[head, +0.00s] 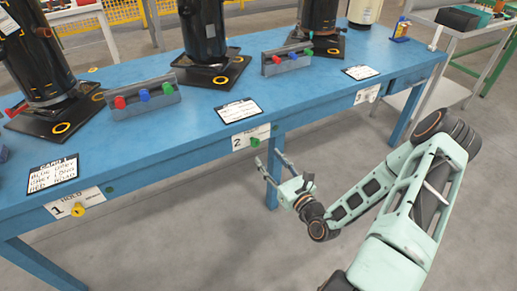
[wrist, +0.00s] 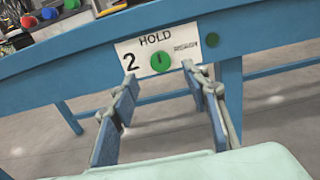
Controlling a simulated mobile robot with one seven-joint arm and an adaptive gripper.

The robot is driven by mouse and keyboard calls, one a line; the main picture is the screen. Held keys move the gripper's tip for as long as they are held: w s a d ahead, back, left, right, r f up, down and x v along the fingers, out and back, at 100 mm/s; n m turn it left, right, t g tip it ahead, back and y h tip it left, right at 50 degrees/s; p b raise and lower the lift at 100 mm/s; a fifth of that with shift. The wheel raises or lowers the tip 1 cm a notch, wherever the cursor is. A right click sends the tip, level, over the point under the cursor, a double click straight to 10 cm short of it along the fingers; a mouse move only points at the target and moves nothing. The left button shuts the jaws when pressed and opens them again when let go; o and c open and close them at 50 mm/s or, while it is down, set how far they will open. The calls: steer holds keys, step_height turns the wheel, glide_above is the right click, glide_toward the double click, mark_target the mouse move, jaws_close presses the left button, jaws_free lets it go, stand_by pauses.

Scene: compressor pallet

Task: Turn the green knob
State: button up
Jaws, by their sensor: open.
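In the head view the green knob (head: 254,142) is small and lies just beyond my fingertips. My gripper (head: 269,159) is open and empty, in front of the plate and pointing at it. In the wrist view the fingers of my gripper (wrist: 160,82) lie left and right below the knob, apart from it.
A dark green round spot (wrist: 212,40) is right of the plate. The blue bench (head: 200,125) carries black compressors (head: 204,35), valve blocks (head: 148,102) with coloured caps, and cards (head: 238,110). Yellow knob plate 1 (head: 78,209) is left; plate 3 (head: 367,94) is right. Floor before the bench is clear.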

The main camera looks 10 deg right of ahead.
mark_target(257, 143)
steer(key=b+x, duration=0.1)
steer(key=x, duration=0.6)
steer(key=shift+w+b, duration=0.15)
steer(key=shift+b, duration=0.15)
steer(key=shift+c, duration=0.7)
steer(key=c, duration=1)
